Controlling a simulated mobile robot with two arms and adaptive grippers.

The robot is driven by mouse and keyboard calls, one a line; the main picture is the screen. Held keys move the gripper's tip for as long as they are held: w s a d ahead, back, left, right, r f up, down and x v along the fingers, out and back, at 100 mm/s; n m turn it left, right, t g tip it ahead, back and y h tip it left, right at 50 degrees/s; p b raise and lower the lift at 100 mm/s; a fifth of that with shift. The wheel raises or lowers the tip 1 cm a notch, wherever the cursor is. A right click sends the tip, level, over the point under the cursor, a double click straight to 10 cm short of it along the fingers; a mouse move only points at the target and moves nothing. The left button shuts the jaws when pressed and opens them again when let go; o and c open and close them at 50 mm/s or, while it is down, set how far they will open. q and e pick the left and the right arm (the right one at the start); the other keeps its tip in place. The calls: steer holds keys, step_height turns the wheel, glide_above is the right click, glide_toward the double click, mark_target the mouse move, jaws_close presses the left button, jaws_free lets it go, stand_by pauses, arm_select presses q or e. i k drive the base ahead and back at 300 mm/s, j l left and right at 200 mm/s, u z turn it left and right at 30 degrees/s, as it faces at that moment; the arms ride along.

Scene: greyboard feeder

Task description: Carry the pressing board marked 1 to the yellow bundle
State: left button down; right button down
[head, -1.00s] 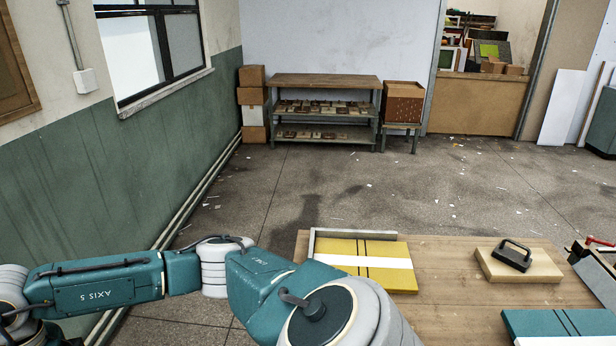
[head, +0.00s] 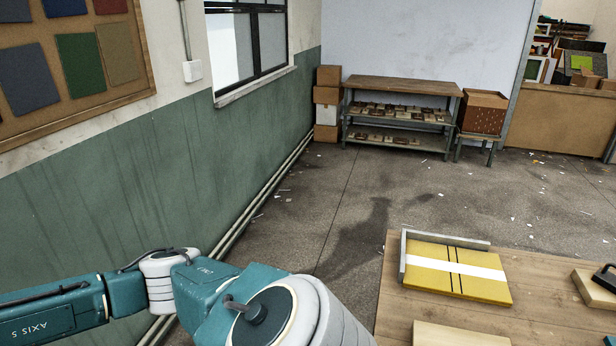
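The yellow bundle (head: 428,279) lies on the wooden table, with a white band across it and two dark lines. It sits against a grey corner fence (head: 445,238). A light wood board with a black handle (head: 606,277) is cut off at the right edge; no number can be read on it. Another pale wood board (head: 460,334) shows only its far part at the bottom edge, so any handle or number is out of view. My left arm comes in from the left, but its gripper is out of view.
The wooden table (head: 398,302) is bare around the bundle. Beyond it is open floor (head: 330,240) with scraps. A shelf unit (head: 400,84), stacked boxes (head: 327,95) and a brown box on a stand (head: 483,110) stand at the back wall. A sample board (head: 142,48) hangs at left.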

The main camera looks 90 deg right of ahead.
mark_target(453, 272)
steer(key=i+l+z, duration=0.1)
steer(key=i+z, duration=0.55)
steer(key=z, duration=0.25)
steer(key=i+j+z, duration=0.15)
steer(key=i+z, duration=0.3)
steer(key=i+l+z, duration=0.15)
steer(key=z, duration=0.3)
steer(key=i+z, duration=0.7)
steer(key=z, duration=0.2)
steer(key=i+l+z, duration=0.1)
steer(key=i+z, duration=0.2)
steer(key=z, duration=0.15)
steer(key=i+z, duration=0.3)
steer(key=z, duration=0.2)
steer(key=i+j+z, duration=0.15)
steer(key=i+z, duration=0.15)
steer(key=z, duration=0.15)
steer(key=i+l+z, duration=0.15)
steer(key=z, duration=0.3)
steer(key=i+z, duration=0.25)
steer(key=z, duration=0.2)
steer(key=i+z, duration=0.25)
steer(key=z, duration=0.25)
steer(key=i+z, duration=0.2)
steer(key=z, duration=0.25)
